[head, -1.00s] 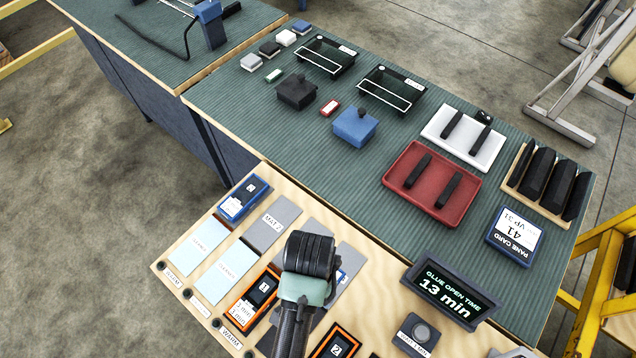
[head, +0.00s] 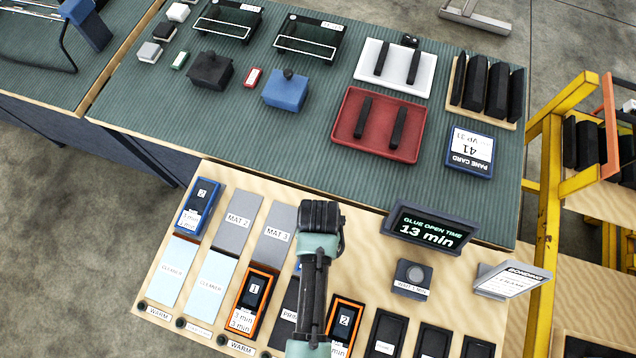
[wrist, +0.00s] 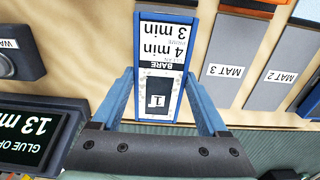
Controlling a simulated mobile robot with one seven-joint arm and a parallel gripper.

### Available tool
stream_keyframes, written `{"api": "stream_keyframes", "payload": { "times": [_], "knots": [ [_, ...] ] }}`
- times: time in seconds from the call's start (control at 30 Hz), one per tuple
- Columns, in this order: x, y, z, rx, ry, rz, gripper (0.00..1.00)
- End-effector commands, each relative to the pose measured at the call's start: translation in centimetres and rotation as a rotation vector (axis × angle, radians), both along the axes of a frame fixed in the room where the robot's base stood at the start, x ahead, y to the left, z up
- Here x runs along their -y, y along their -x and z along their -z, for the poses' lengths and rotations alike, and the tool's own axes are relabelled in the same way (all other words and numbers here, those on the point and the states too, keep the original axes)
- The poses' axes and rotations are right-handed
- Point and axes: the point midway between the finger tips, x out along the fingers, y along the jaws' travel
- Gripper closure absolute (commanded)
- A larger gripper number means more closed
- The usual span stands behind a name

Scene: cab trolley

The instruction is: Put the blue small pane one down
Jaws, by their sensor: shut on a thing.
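The blue-framed small pane one (wrist: 160,62), with a white label reading 1, BARE, 4 min, 3 min, sits between the two blue fingers of my gripper (wrist: 160,76) in the wrist view. My gripper is shut on it. In the head view my dark wrist hides most of the pane; only a bit of blue (head: 298,265) shows beside it. The pane is over the wooden board (head: 165,220), next to mat 3 (head: 274,235). Mat 2 (head: 238,220) lies further left. I cannot tell whether the pane touches the board.
A blue pane two (head: 199,207) lies at the board's far left. Orange panes one (head: 255,295) and two (head: 345,318) lie nearer. The glue timer (head: 427,229) reads 13 min and stands right of my gripper. A red tray (head: 380,148) is on the green bench behind.

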Motion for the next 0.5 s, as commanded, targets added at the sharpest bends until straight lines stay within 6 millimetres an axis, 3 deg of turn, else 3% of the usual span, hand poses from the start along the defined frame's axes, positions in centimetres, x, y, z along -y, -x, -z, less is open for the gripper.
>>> {"api": "stream_keyframes", "payload": {
  "times": [0.2,0.5],
  "knots": [
    [0.0,0.0,2.2,0.0,0.0,0.001,0.92],
    [0.0,0.0,2.3,0.0,0.0,0.0,0.92]
  ]
}}
